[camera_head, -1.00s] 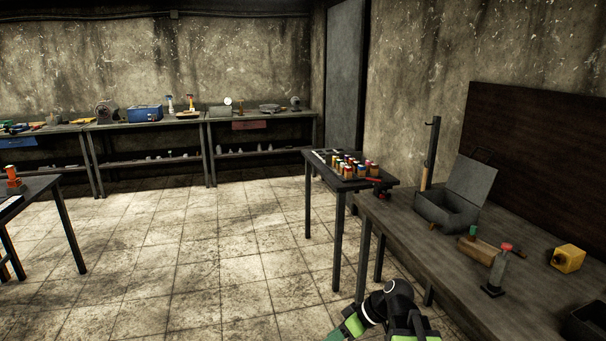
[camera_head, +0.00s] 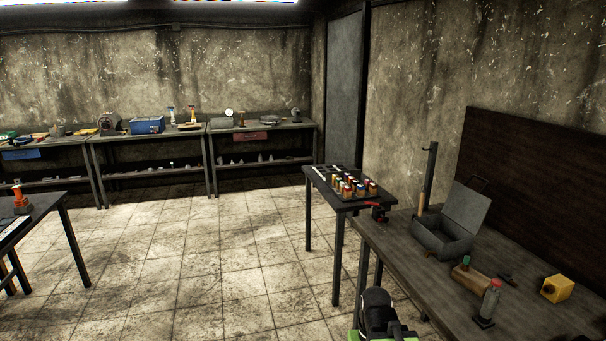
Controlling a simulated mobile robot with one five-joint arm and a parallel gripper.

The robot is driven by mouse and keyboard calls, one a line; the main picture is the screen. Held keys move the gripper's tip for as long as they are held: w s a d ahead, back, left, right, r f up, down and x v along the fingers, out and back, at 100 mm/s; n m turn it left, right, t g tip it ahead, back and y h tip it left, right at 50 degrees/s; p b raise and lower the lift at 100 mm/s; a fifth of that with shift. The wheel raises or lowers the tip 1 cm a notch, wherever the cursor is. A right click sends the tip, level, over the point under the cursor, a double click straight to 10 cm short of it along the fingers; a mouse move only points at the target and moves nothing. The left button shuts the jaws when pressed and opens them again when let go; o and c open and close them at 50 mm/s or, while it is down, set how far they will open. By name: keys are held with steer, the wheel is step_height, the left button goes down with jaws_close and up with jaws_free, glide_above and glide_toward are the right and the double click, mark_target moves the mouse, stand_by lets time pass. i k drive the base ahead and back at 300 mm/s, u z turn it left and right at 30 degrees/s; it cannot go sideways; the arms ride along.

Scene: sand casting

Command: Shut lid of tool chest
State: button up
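The tool chest is a grey metal box (camera_head: 440,240) on the dark workbench at the right. Its lid (camera_head: 467,208) stands open, tilted up and back to the right, with a handle on its far edge. The inside of the box shows in part, and I see no contents in it. Only a black and green part of my arm shows at the bottom edge, beside the front of the bench and well short of the chest. My gripper's fingers are not visible.
The workbench (camera_head: 400,250) also bears a red-capped bottle (camera_head: 490,300), a wooden block (camera_head: 472,281) and a yellow block (camera_head: 557,288). A small table (camera_head: 318,187) with several coloured jars stands beyond it. An upright post (camera_head: 429,170) rises behind the chest. The tiled floor (camera_head: 220,260) at left is clear.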

mark_target(468, 207)
steer(key=u, duration=0.25)
steer(key=i, duration=0.85)
steer(key=z, duration=0.2)
